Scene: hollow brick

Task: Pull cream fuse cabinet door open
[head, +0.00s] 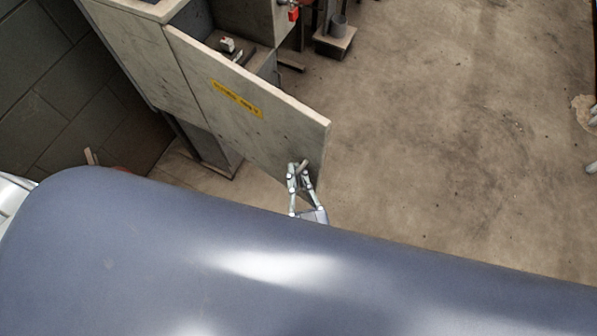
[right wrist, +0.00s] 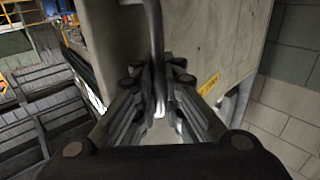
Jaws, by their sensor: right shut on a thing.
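The cream fuse cabinet (head: 140,52) stands at the upper left of the head view. Its door (head: 275,135), with a yellow label (head: 237,98), stands swung open, and part of the inside shows behind it. My right gripper (head: 299,172) is at the door's lower free corner, shut on the door handle (head: 303,165). In the right wrist view, the fingers (right wrist: 160,108) close around the grey upright handle bar (right wrist: 155,45), with the door (right wrist: 215,45) behind it. My left gripper does not show.
A grey block wall (head: 50,80) is at the left. A small stand with a grey cylinder (head: 338,28) and a red part (head: 293,14) are beyond the cabinet. My dark body fills the bottom.

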